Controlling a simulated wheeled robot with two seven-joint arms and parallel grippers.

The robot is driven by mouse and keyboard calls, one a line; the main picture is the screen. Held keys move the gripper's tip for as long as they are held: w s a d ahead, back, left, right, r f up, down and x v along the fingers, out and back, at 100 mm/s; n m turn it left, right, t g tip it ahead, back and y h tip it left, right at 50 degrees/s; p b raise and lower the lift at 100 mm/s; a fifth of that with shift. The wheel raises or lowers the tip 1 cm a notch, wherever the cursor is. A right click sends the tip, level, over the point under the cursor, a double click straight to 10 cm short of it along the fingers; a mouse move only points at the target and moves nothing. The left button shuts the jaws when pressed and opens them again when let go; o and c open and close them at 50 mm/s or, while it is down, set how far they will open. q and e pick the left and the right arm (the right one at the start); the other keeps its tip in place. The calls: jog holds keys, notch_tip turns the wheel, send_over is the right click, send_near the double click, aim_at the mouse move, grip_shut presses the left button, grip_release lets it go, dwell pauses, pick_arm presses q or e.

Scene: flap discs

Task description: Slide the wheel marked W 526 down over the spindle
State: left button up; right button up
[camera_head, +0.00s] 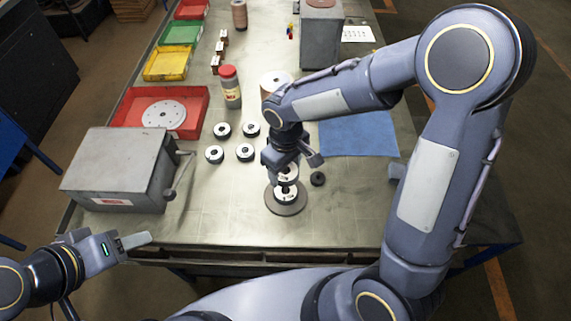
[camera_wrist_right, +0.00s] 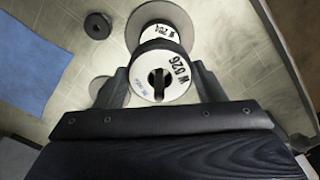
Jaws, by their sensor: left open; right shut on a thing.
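The wheel marked W 526 (camera_wrist_right: 178,72) is white-faced with a dark rim. My right gripper (camera_wrist_right: 162,82) is shut on it, a finger on each side. In the head view the held wheel (camera_head: 288,173) is above a round grey base (camera_head: 286,210). Another white-faced wheel (camera_head: 285,195) lies on that base; its marking is partly hidden in the wrist view (camera_wrist_right: 168,32). A dark upright shape, seemingly the spindle (camera_wrist_right: 157,80), shows in the held wheel's hole; how far it passes through I cannot tell. My left gripper (camera_head: 132,240) is open and empty at the table's front-left edge.
A black ring (camera_head: 317,179) lies right of the base, near a blue mat (camera_head: 357,134). Several loose wheels (camera_head: 245,152) lie to the left. A grey box with a lever (camera_head: 118,170), a red tray (camera_head: 196,126) and a red-capped bottle (camera_head: 231,88) stand further left.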

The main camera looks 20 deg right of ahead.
jog(key=shift+f+b, duration=1.05)
jog(key=shift+f, duration=0.65)
jog(key=o, duration=1.2)
jog(key=shift+r, duration=0.1)
notch_tip(320, 180, up, 8)
jog(key=shift+f+b, duration=0.1)
jog(key=shift+b, duration=0.2)
notch_tip(320, 180, up, 3)
jog(key=shift+p, duration=1.25)
jog(key=shift+f, duration=0.2)
